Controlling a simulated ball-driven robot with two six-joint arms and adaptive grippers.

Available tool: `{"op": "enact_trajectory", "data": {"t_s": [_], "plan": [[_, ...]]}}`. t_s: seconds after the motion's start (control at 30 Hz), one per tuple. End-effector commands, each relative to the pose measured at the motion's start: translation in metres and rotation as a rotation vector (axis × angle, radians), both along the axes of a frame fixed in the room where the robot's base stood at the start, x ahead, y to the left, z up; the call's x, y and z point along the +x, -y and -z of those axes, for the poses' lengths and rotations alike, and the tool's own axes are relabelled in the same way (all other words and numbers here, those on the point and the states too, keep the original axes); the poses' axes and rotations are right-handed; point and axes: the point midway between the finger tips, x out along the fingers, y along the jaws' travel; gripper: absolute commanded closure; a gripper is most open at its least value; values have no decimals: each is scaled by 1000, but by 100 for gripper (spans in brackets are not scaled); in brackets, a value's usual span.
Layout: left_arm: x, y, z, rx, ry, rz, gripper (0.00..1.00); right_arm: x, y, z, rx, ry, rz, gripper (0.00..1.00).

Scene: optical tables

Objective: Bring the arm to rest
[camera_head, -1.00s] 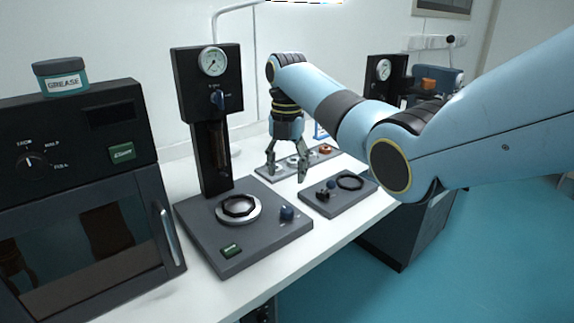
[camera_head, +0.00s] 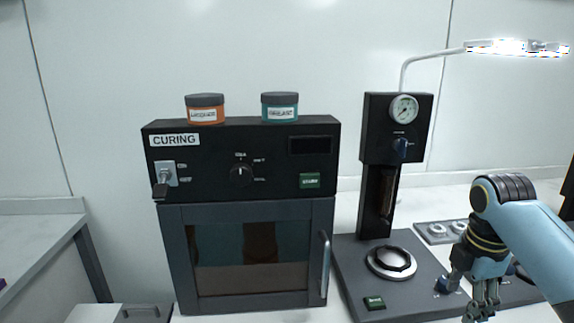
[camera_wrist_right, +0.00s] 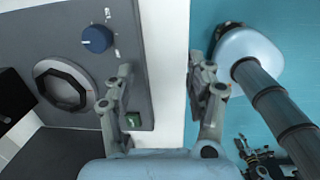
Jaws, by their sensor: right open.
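My right gripper (camera_head: 481,302) is at the lower right of the head view, hanging down from my blue arm near the front right part of the press base (camera_head: 352,262). In the right wrist view the gripper (camera_wrist_right: 160,90) has its two fingers spread wide with nothing between them. One finger shows over the grey base plate (camera_wrist_right: 165,20) side and the other over the teal floor (camera_wrist_right: 215,15), with the pale table edge between them. The left gripper is not in view.
A black curing oven (camera_head: 245,160) with an orange jar (camera_head: 205,108) and a teal jar (camera_head: 280,107) on top stands at centre. A press column with a gauge (camera_head: 404,108) stands right of it. A blue knob (camera_wrist_right: 97,39) and dark round seat (camera_wrist_right: 62,85) are near the gripper.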

Motion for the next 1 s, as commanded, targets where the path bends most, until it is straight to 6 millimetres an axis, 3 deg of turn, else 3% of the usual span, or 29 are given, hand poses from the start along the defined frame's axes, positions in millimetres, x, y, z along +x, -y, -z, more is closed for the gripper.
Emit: {"op": "enact_trajectory", "data": {"t_s": [0.03, 0.2, 0.4, 0.6, 0.87, 1.0], "plan": [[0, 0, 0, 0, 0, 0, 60, -32, -9, 14, 6, 29, 138, 45], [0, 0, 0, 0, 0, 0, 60, -118, -31, 22, 66, 144, 623, 45], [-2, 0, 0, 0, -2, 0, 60, -181, -46, 8, 150, 219, 984, 45], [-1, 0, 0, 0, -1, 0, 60, -225, -56, -12, 223, 260, 1241, 45], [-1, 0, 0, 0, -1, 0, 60, -267, -63, -41, 306, 294, 1501, 45], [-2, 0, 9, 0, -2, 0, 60, -257, -60, 0, 294, 284, 1505, 45]]}}
